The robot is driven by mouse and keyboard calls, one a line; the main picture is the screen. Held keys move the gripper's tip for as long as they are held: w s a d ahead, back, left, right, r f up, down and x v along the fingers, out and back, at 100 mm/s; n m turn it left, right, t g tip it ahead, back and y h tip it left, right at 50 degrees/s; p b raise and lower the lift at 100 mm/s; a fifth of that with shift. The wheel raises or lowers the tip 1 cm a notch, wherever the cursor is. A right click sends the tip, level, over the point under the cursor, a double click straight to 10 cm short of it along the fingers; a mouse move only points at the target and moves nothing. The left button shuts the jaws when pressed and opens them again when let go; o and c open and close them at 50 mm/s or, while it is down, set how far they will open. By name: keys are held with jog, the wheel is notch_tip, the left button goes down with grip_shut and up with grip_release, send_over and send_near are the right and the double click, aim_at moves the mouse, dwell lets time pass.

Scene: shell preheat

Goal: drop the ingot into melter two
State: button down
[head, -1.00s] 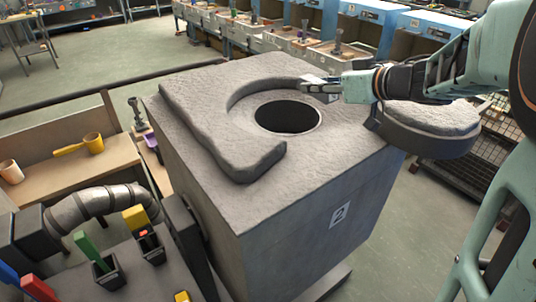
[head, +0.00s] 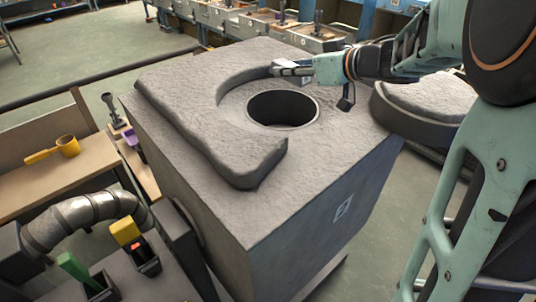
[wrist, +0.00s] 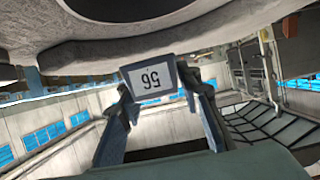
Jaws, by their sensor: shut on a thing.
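Melter two is the big grey block (head: 300,205) with a "2" label (head: 342,207) on its side. Its round dark opening (head: 283,107) is uncovered, with a raised rough collar (head: 215,95) curving around its left and far sides. My gripper (head: 285,68) is at the far side of the opening, near the collar's far end, not over the middle of the hole. In the wrist view my gripper (wrist: 160,98) is shut on the grey ingot (wrist: 150,78), whose pale face reads 56 upside down. The ingot is hard to make out in the head view.
A round thick lid (head: 425,100) with a rough top is off to the right of the opening. A bench (head: 70,170) with a yellow ladle (head: 62,148) stands left.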

notch_tip(320, 180, down, 4)
jog(key=b, duration=0.4)
jog(key=shift+f, duration=0.15)
jog(key=c, duration=1.5)
grip_release()
jog(key=shift+o, duration=0.9)
jog(key=v, duration=1.2)
